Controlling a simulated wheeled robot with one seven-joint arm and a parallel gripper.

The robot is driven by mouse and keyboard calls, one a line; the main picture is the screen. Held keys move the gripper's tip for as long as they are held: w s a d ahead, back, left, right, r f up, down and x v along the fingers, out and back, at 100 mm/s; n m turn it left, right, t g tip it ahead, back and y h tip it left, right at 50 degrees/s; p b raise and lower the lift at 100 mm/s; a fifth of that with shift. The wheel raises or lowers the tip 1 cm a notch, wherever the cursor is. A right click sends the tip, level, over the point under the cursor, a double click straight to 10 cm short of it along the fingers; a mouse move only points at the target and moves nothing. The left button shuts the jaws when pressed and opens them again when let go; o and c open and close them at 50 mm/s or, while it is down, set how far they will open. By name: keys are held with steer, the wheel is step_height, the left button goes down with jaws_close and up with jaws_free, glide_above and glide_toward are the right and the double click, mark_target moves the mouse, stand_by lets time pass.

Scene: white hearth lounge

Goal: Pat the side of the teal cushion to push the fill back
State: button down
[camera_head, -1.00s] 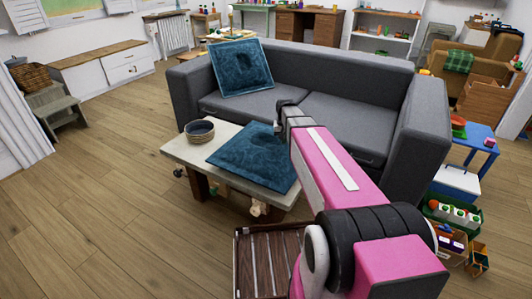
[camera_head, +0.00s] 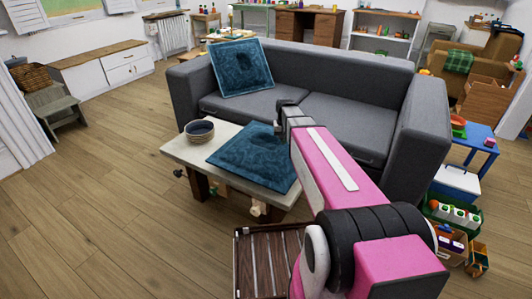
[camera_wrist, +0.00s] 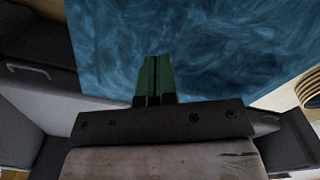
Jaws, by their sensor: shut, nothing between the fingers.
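A teal cushion (camera_head: 250,158) lies flat on the low table (camera_head: 180,150), with a dent in its top. It fills the upper part of the wrist view (camera_wrist: 220,50). A second teal cushion (camera_head: 232,72) leans upright against the sofa back, with a dark dent in its face. My gripper (camera_wrist: 155,62) is shut and empty, its green fingers over the near edge of the lying cushion in the wrist view. In the head view my wrist (camera_head: 290,115) is at that cushion's sofa-side corner and hides the fingertips. I cannot tell whether they touch the fabric.
A grey sofa (camera_head: 340,80) stands right behind the table. A dark bowl (camera_head: 199,131) sits on the table left of the lying cushion; its ribbed rim shows in the wrist view (camera_wrist: 310,88). A slatted wooden crate (camera_head: 268,262) is in front. Floor at left is clear.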

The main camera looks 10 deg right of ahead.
steer(key=shift+f, duration=1.25)
stand_by(0.4)
step_height(320, 180, up, 9)
stand_by(0.9)
steer(key=s+f, duration=0.4)
steer(key=s, duration=0.6)
steer(key=s+f+n, duration=0.1)
steer(key=s+f, duration=0.4)
steer(key=s, duration=0.6)
steer(key=shift+s, duration=0.15)
